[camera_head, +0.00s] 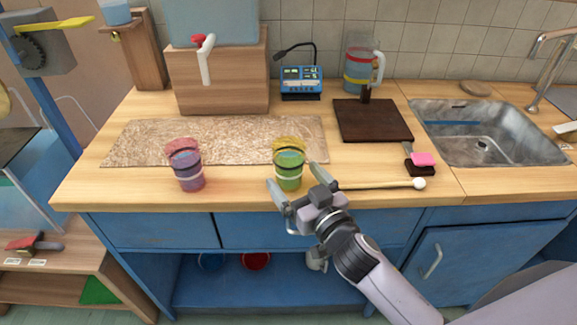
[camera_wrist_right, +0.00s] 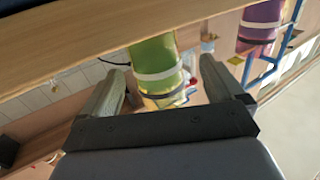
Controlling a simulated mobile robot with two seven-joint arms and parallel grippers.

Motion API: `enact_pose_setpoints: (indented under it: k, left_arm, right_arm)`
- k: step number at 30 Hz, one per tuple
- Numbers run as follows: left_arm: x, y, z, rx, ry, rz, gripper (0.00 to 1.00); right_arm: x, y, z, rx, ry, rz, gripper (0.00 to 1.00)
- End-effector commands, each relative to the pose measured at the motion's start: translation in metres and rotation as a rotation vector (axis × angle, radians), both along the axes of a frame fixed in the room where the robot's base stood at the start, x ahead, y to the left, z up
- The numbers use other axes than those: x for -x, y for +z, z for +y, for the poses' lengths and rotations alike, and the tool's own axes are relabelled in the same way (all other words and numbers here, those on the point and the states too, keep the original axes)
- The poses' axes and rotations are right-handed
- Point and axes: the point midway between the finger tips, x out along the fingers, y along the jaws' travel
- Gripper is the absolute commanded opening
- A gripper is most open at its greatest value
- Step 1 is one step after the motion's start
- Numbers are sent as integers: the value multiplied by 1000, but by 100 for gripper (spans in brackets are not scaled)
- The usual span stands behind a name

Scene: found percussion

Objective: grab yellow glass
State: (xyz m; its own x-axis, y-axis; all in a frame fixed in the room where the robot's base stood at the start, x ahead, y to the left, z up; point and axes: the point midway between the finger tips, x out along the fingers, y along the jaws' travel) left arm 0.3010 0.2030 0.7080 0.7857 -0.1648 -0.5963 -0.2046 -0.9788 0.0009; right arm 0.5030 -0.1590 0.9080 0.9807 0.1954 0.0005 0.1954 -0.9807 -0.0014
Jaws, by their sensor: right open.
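The yellow glass (camera_head: 289,163) stands upright near the counter's front edge. It has a yellow rim, a greenish body and a pale band. My right gripper (camera_head: 294,176) is open at the front of the glass, one finger toward each side. In the right wrist view, the glass (camera_wrist_right: 156,58) shows between the two spread fingers of my right gripper (camera_wrist_right: 163,68). I cannot tell whether a finger touches it. My left gripper is not in view.
A pink-purple glass (camera_head: 186,165) stands to the left on the counter (camera_head: 240,200). A mallet with a white ball (camera_head: 419,183) lies just right of my right gripper. A dark board (camera_head: 370,120) and a sink (camera_head: 480,137) are farther right. A speckled slab (camera_head: 230,135) lies behind the glasses.

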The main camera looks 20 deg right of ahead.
Motion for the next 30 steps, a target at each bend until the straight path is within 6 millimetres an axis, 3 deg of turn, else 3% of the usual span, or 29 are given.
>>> enact_pose_setpoints:
  k: [9,19,25,26,30]
  left_arm:
    - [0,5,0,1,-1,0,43]
    - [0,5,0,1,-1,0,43]
    - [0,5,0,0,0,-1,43]
    - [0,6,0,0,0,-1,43]
    - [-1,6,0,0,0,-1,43]
  right_arm:
    - [-38,1,3,2,0,-1,95]
    - [-42,0,4,1,0,0,95]
    - [-42,0,4,1,0,0,30]
    - [-42,0,4,1,0,0,24]
    - [-42,2,4,0,1,-3,24]
